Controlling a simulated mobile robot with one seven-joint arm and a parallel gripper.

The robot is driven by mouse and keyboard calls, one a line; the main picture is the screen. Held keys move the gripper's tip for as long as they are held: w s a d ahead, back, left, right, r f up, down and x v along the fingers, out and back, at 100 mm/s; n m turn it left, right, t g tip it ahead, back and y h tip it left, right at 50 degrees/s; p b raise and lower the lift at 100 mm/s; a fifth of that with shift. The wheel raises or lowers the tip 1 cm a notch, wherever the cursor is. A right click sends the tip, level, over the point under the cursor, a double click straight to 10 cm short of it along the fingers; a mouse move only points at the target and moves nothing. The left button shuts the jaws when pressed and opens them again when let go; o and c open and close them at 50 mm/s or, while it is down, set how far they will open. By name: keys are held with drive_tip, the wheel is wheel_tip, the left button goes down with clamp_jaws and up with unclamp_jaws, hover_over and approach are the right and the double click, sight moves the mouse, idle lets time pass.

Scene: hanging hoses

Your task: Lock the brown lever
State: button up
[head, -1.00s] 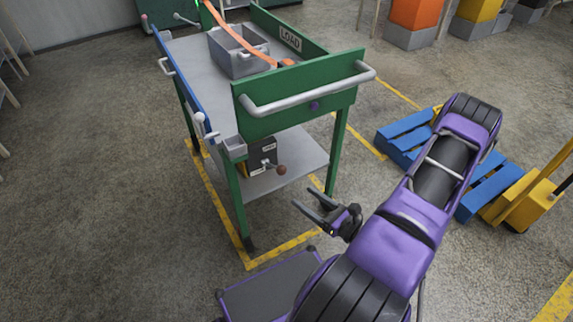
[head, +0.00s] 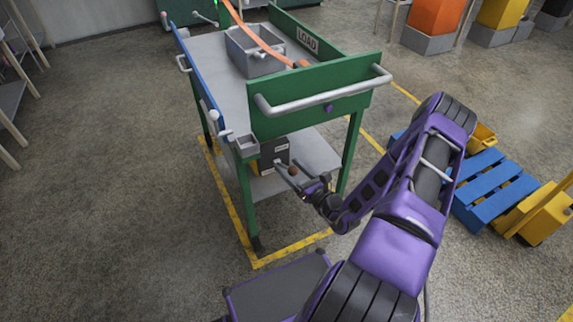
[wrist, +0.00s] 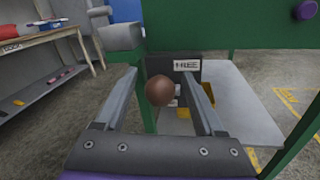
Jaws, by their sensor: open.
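The brown lever shows as a round brown knob (wrist: 160,90) in the wrist view, between my gripper's two fingers (wrist: 159,76). Gaps show between the knob and both fingers. In the head view the knob (head: 293,170) is at the fingertips of my open gripper (head: 289,169). The lever belongs to a dark panel (head: 273,153) under the near end of the green cart. A white label (wrist: 187,65) on the panel appears to read FREE. The lever's shaft is mostly hidden behind the knob.
The green cart (head: 320,103) has a white handle (head: 325,95) above my gripper and a lower grey shelf (head: 315,150). A grey bin (head: 255,52) with an orange hose (head: 262,40) is on top. A blue pallet (head: 490,185) stands at right.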

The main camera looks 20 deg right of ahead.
drive_tip(key=shift+x, duration=1.15)
clamp_jaws()
idle(0.6)
